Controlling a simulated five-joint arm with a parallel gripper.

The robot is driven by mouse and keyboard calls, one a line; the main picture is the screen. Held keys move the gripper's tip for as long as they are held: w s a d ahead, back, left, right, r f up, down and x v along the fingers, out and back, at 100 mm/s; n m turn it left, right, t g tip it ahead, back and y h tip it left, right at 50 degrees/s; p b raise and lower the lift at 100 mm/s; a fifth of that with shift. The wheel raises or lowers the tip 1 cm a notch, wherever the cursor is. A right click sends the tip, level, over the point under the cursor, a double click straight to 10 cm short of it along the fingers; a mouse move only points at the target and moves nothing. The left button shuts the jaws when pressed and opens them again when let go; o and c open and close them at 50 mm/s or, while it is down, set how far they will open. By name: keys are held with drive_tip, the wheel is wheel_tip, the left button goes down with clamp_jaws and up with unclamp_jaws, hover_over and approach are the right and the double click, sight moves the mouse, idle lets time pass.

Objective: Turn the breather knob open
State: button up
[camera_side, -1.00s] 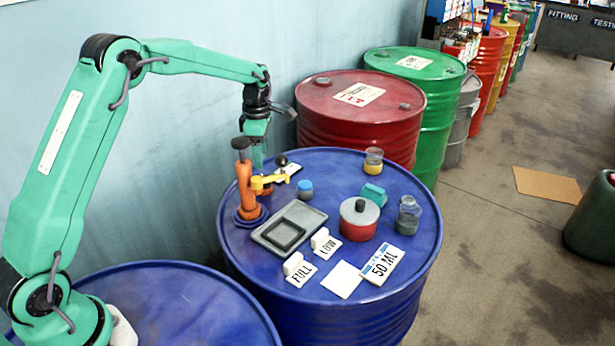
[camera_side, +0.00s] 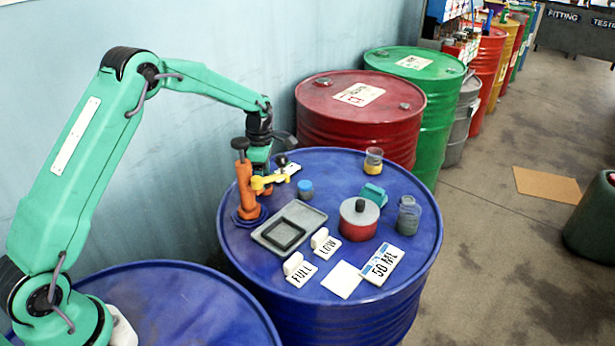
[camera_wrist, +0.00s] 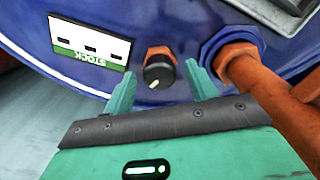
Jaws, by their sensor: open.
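The breather knob (camera_wrist: 158,76) is black and round with a white mark, set on an orange base; its mark points to the lower left in the wrist view. My gripper (camera_wrist: 160,82) is open, with one green fingertip on each side of the knob. Small gaps show between the fingers and the knob, so it is not gripped. In the side view, my gripper (camera_side: 259,162) is low behind the orange pump (camera_side: 245,188), and the knob is hidden there.
The orange pump and its blue flange (camera_wrist: 228,42) stand close to my right finger in the wrist view. A STOCK label (camera_wrist: 90,45) lies to the left. A grey tray (camera_side: 268,238), a red pot (camera_side: 360,222) and beakers (camera_side: 374,158) stand on the blue drum (camera_side: 350,318).

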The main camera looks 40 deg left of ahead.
drive_tip(key=shift+f, duration=0.3)
drive_tip(key=c, duration=1)
drive_tip(key=shift+m, duration=2.2)
drive_tip(key=o, duration=1)
